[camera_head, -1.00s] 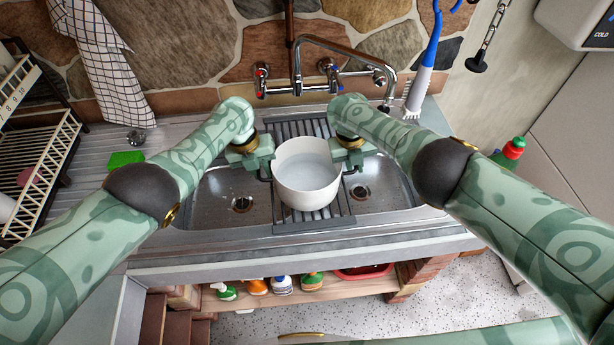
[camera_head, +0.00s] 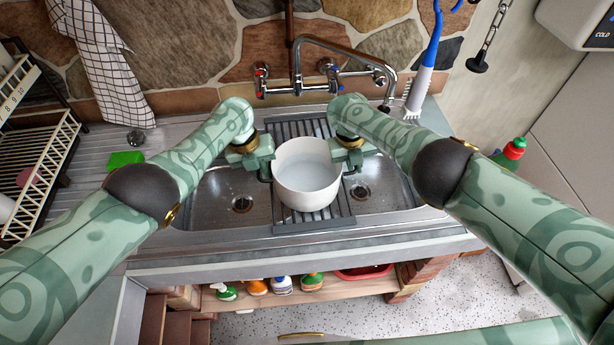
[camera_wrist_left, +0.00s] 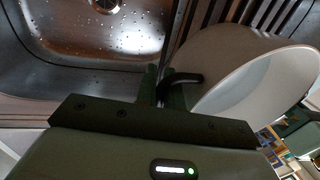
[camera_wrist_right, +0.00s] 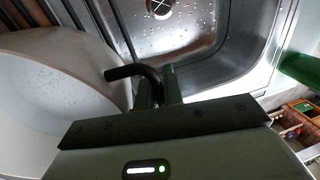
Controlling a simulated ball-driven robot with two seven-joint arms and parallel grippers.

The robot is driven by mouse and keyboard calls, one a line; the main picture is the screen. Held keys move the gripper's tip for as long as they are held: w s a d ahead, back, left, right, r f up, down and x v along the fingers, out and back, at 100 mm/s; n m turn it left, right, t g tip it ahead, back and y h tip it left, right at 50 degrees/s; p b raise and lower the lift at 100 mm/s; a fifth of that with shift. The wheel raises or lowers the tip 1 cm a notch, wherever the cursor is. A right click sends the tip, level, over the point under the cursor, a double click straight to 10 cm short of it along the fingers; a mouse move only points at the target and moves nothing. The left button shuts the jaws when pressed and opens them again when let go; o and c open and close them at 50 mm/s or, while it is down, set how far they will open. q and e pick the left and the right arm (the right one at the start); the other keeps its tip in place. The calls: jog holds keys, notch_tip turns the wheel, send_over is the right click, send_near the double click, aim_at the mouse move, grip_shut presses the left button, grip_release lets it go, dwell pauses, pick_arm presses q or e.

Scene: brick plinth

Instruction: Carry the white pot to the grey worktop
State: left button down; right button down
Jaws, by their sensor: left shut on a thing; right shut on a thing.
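The white pot (camera_head: 307,185) is round, open at the top and upright, over the dark ribbed rack between the two sink bowls. I cannot tell whether it touches the rack. Its inside looks pale, perhaps with water in it. My left gripper (camera_head: 266,168) is shut on the dark left handle (camera_wrist_left: 182,78). My right gripper (camera_head: 347,166) is shut on the dark right handle (camera_wrist_right: 135,73). The pot wall shows in the left wrist view (camera_wrist_left: 225,60) and the right wrist view (camera_wrist_right: 75,45). A plain grey surface (camera_head: 100,308) at lower left may be the worktop; I cannot tell.
A tap (camera_head: 330,48) arches behind the pot. A green sponge (camera_head: 125,159) lies on the ribbed drainer at left, near a dish rack (camera_head: 45,150). A brush (camera_head: 418,90) stands at right, with a green bottle (camera_head: 510,153) farther right. Bottles sit on a low shelf (camera_head: 345,284).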

pick_arm(q)
jog(key=shift+w+a+r, duration=0.1)
jog(key=shift+r, duration=0.1)
dwell(0.7)
jog(key=shift+r+p, duration=0.55)
jog(key=shift+p, duration=0.05)
notch_tip(320, 180, up, 4)
jog(key=p, duration=0.4)
jog(key=shift+r, duration=0.1)
